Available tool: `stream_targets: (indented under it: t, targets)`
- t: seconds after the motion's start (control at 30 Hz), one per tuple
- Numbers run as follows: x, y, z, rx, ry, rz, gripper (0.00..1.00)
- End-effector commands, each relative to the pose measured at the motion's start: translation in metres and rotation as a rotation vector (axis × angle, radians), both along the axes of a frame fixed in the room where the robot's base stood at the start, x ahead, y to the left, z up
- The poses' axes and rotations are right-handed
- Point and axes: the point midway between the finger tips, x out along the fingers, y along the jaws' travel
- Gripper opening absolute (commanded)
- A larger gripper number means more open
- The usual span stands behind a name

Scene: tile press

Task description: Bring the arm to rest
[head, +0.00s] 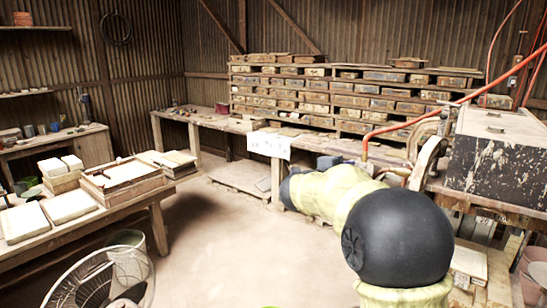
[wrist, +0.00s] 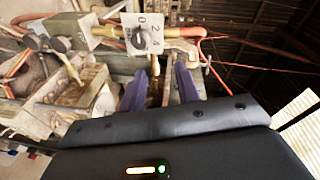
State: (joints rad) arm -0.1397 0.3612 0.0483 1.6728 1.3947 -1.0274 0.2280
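My arm shows in the head view as pale yellow covered links with a large black joint at the lower right. It stretches back and left beside the press bench. My gripper (wrist: 163,75) shows in the wrist view with two purple-blue fingers standing apart. No held object is clear between them. Brownish parts of the machine show behind the gap, and I cannot tell their distance. A numbered dial plate (wrist: 153,42) with a dark knob is beyond the fingertips. In the head view the fingers cannot be made out.
A machine with a scuffed dark box (head: 497,155) and red-orange pipes (head: 435,112) stands close on the arm's right. A long bench (head: 225,125) and stacked drawers (head: 340,98) line the back. The middle floor is clear.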

Motion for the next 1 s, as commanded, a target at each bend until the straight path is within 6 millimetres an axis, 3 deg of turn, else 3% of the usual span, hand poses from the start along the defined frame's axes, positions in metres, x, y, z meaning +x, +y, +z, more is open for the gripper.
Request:
stream_targets:
  t: [0.17, 0.37, 0.57, 0.7, 0.9, 1.0]
  targets:
    - [-0.001, 0.027, -0.028, -0.183, 0.198, 0.341, 0.32]
    - [-0.037, 0.064, -0.092, -0.361, 0.498, 0.719, 0.32]
    - [-0.119, 0.086, -0.173, -0.492, 0.860, 1.077, 0.32]
    - [-0.191, 0.086, -0.221, -0.548, 1.109, 1.288, 0.32]
    - [-0.285, 0.073, -0.264, -0.588, 1.411, 1.516, 0.32]
    - [-0.308, 0.068, -0.271, -0.594, 1.485, 1.567, 0.32]
